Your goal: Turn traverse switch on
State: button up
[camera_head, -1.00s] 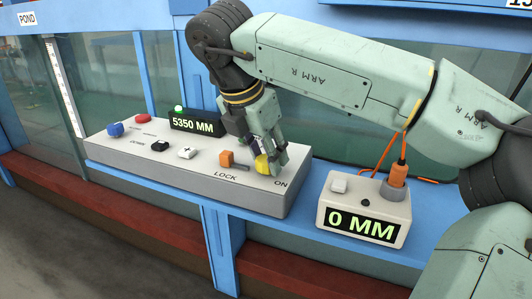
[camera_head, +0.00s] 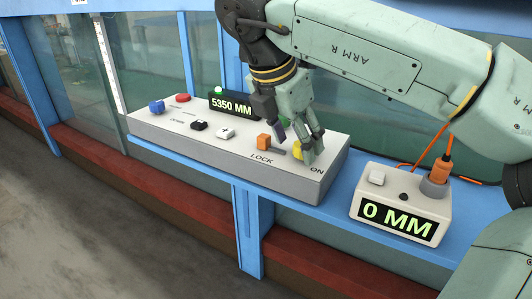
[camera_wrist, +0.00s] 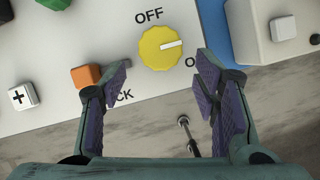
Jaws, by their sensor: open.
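The traverse switch is a yellow round knob (camera_wrist: 160,48) with a white pointer line, on the light grey control panel (camera_head: 185,145). In the wrist view the pointer aims right, roughly level, between the OFF label above and the ON label at lower right, which is partly hidden by a finger. In the head view the knob (camera_head: 298,151) is partly hidden behind a finger. My gripper (camera_head: 295,142) is open and empty, just over the panel's right end. In the wrist view its fingers (camera_wrist: 163,82) are spread below the knob, with no visible contact.
An orange lever (camera_head: 264,141) marked LOCK sits left of the knob. A white plus button (camera_head: 226,132), a black button (camera_head: 199,125) and blue and red knobs are further left. A small box reading 0 MM (camera_head: 402,210) with an orange cable stands to the right.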

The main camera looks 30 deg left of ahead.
jog(key=s+a, duration=0.3)
jog(key=s, duration=0.6)
jog(key=shift+s, duration=0.2)
